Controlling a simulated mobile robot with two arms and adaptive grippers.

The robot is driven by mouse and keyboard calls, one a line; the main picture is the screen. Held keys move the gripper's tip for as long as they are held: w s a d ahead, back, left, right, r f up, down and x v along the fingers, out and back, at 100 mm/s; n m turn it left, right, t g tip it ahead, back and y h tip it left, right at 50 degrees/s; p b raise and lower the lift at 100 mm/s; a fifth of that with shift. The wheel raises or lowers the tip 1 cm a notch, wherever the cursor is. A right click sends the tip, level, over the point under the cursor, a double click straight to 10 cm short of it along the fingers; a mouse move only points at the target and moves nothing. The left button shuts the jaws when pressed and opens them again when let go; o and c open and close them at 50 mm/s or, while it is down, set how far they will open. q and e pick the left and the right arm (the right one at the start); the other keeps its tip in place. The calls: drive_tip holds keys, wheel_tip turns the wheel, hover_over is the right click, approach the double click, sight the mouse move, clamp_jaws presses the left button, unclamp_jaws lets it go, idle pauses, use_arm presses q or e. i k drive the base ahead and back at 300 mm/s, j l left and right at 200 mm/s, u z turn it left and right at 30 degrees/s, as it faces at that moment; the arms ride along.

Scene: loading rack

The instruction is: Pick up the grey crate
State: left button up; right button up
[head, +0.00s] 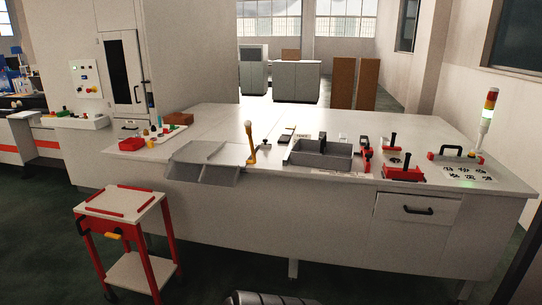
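The grey crate (318,161) stands on the white worktable (255,118), near its front edge and right of the middle in the head view. It is open at the top and looks divided inside. A black upright piece (323,140) shows at its back edge; I cannot tell whether it is part of the crate. Neither of my grippers shows in this view, and nothing is seen touching the crate from my side.
A sloped grey ramp (205,165) and a yellow lever (250,140) stand left of the crate. Red and black fixtures (403,172) and a signal lamp (487,112) are to its right. A red-framed cart (122,205) stands front left. The floor before the table is partly clear.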

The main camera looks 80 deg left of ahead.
sight(323, 148)
drive_tip(key=u, duration=2.25)
drive_tip(key=i+l, duration=0.1)
drive_tip(key=i+u, duration=0.05)
drive_tip(key=i, duration=0.05)
